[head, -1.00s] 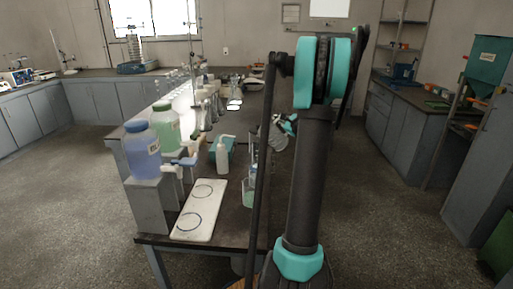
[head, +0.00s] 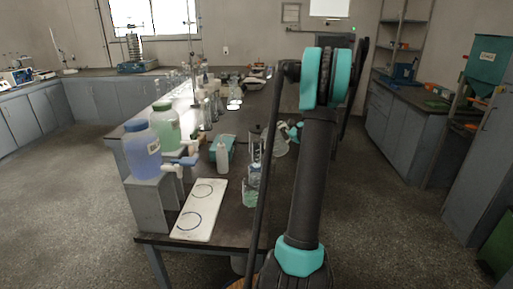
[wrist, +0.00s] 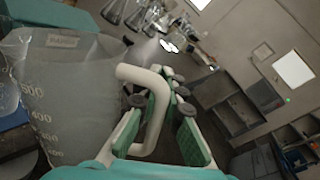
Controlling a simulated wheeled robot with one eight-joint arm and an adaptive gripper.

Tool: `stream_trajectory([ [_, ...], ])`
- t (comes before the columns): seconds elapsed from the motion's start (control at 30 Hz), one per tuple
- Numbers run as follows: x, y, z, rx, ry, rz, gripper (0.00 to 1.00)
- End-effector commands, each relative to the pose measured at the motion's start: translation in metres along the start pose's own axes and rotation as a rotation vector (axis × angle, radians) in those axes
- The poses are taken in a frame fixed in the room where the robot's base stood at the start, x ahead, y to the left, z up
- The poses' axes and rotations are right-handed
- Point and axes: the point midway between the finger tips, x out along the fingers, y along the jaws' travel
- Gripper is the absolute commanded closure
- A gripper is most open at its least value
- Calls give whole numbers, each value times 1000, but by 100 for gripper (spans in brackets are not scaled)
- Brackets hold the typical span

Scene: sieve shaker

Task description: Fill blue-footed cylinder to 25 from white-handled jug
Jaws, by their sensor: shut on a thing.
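The white-handled jug (wrist: 75,100) is a clear, graduated vessel at the left of the wrist view. Its white handle (wrist: 155,78) lies between the fingers of my gripper (wrist: 160,112), which is shut on it. In the head view my gripper (head: 295,131) holds the jug (head: 281,147) tilted over the bench, partly hidden behind my arm. Tall clear glassware (head: 255,146) stands just left of the jug; I cannot make out a blue foot or the level inside. A blue piece (wrist: 14,142) shows at the lower left of the wrist view.
A beaker of greenish liquid (head: 250,196) stands near the bench's front. A white board with two rings (head: 203,222), a squeeze bottle (head: 222,158), and blue (head: 141,155) and green (head: 165,127) carboys are to the left. More glassware stands farther back.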

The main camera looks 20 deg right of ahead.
Motion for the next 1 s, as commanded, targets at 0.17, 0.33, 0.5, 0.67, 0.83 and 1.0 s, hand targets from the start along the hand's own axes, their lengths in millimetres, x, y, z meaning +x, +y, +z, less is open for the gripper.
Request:
stream_trajectory([
  [0.17, -1, -4, -16, 91, -19, -1, 100],
  [0.33, -1, -5, -22, 119, -24, -2, 100],
  [0.5, -2, -9, -38, 210, -41, -3, 100],
  [0.67, -3, -12, -55, 319, -63, -4, 100],
  [0.83, -3, -12, -70, 423, -83, -5, 100],
  [1.0, -4, -13, -79, 486, -95, -5, 100],
])
